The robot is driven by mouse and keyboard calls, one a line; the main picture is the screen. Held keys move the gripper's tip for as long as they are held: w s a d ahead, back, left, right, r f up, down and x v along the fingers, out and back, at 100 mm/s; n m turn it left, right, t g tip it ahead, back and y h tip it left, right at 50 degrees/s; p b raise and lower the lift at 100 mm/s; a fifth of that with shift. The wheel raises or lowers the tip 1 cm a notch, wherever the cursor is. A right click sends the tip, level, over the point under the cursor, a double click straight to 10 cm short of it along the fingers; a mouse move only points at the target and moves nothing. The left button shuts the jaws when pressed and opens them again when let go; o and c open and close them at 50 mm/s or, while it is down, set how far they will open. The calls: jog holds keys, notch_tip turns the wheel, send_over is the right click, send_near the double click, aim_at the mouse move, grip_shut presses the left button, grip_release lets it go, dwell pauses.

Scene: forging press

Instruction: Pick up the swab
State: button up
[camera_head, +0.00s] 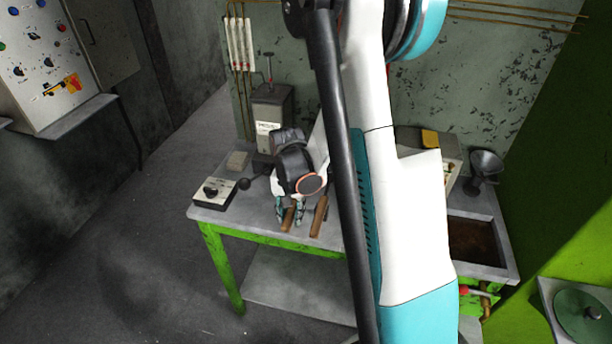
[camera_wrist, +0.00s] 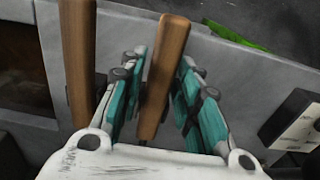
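Two brown wooden handles lie on the grey bench. Which one belongs to the swab I cannot tell, as no swab head shows. One handle (camera_wrist: 165,65) runs between the fingers of my gripper (camera_wrist: 160,92) in the wrist view; it is the left handle (camera_head: 288,218) in the head view. The other handle (camera_wrist: 78,60) lies outside the fingers, on the right in the head view (camera_head: 320,216). My gripper (camera_head: 291,211) is low over the bench's front edge. Its teal fingers stand apart on either side of the handle, with no clear grip. My gripper body hides the handles' far ends.
A control box with a black knob (camera_head: 214,191) sits at the bench's left end. A grey canister (camera_head: 271,112) with a pump handle stands behind. A funnel (camera_head: 486,165) and a dark recessed tray (camera_head: 470,221) are at the right. My arm hides the bench's middle.

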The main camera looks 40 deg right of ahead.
grip_shut()
jog(key=shift+r, duration=0.15)
